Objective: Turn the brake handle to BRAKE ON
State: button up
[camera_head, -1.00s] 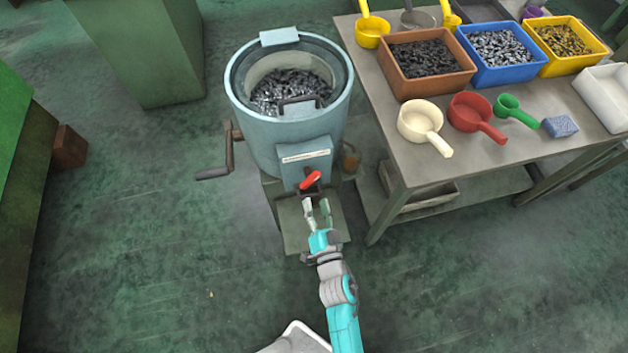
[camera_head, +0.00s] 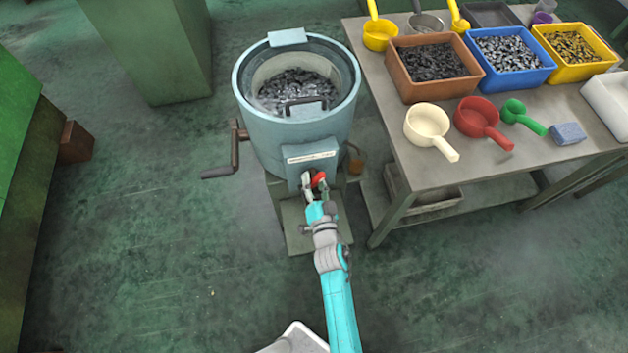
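The brake handle (camera_head: 319,179) is a short red lever on the front of a round light-blue machine (camera_head: 300,140), below a white label plate (camera_head: 311,158). My gripper (camera_head: 314,183) is at the handle, with one finger on its left and the other on its lower right. The fingers look apart, and the red part shows between them. I cannot tell whether they touch it. Part of the handle is hidden by my gripper, and its exact angle is hard to see. The label's text is too small to read.
A crank (camera_head: 235,150) sticks out on the machine's left side. The machine's open drum holds dark metal pieces. A table (camera_head: 400,180) with bins and scoops stands close on the right. The floor (camera_head: 170,250) at the left front is clear.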

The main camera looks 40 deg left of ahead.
grip_shut()
jog(key=shift+n, duration=0.3)
jog(key=n, duration=0.5)
jog(key=shift+d+n, duration=0.1)
jog(key=shift+n, duration=0.2)
jog(key=n, duration=0.6)
jog(key=shift+w+n, duration=0.1)
jog(key=shift+n, duration=0.2)
jog(key=shift+o, duration=1.7)
grip_release()
